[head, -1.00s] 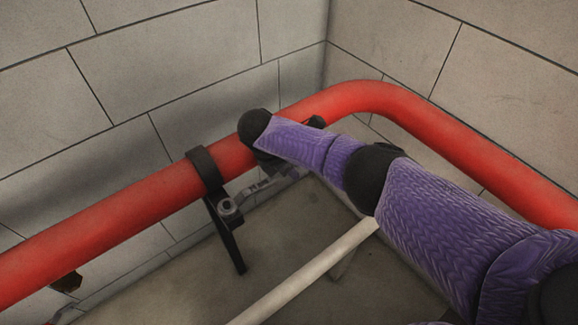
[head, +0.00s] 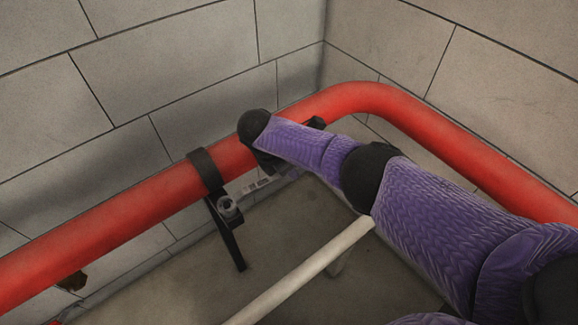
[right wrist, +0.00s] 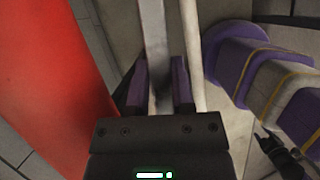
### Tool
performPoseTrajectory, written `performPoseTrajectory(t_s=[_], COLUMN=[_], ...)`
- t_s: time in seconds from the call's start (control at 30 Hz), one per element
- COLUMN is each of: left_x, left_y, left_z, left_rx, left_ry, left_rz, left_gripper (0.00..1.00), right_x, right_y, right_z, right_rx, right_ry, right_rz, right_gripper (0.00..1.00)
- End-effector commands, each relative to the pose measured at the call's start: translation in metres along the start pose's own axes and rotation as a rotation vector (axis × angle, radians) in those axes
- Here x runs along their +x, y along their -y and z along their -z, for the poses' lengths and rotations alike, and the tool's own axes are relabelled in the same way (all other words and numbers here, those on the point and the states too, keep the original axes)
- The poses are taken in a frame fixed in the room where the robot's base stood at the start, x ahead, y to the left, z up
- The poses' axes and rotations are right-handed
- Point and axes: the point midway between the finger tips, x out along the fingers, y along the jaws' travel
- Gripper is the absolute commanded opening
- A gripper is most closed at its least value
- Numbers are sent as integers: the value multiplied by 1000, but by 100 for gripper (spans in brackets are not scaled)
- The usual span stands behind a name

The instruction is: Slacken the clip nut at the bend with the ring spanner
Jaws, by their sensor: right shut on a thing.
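The grey ring spanner (head: 252,188) runs from my right gripper down-left to the clip nut (head: 229,208). Its ring end is at the nut, seemingly around it, though the fit is too small to be sure. The nut sits beside the black pipe clip (head: 205,171), which wraps the red pipe (head: 130,218) before the bend. My right gripper (head: 277,170) is partly hidden behind its own wrist. In the right wrist view its two fingers (right wrist: 160,92) are shut on the spanner handle (right wrist: 155,40). My left gripper does not show.
The red pipe runs close beside my right gripper and bends along the right wall (head: 500,70). A black bracket leg (head: 232,245) drops below the clip. A pale pipe (head: 305,272) crosses low in front.

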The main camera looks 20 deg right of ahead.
Motion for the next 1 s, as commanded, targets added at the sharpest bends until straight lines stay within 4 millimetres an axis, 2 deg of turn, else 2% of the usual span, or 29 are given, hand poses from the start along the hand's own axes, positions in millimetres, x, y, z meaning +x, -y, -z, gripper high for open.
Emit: performPoseTrajectory(t_s=[0.03, 0.5, 1.0], left_x=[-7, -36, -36], left_y=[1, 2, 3], left_z=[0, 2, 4], left_rx=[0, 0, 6], left_ry=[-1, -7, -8], left_rz=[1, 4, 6], left_gripper=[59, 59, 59], right_x=[-7, -37, -38], right_y=[0, 0, 0], right_z=[-3, -15, -16], right_rx=[1, 0, 0], right_ry=[0, -1, 0], right_rz=[-2, -1, 0], right_gripper=[0, 0, 0])
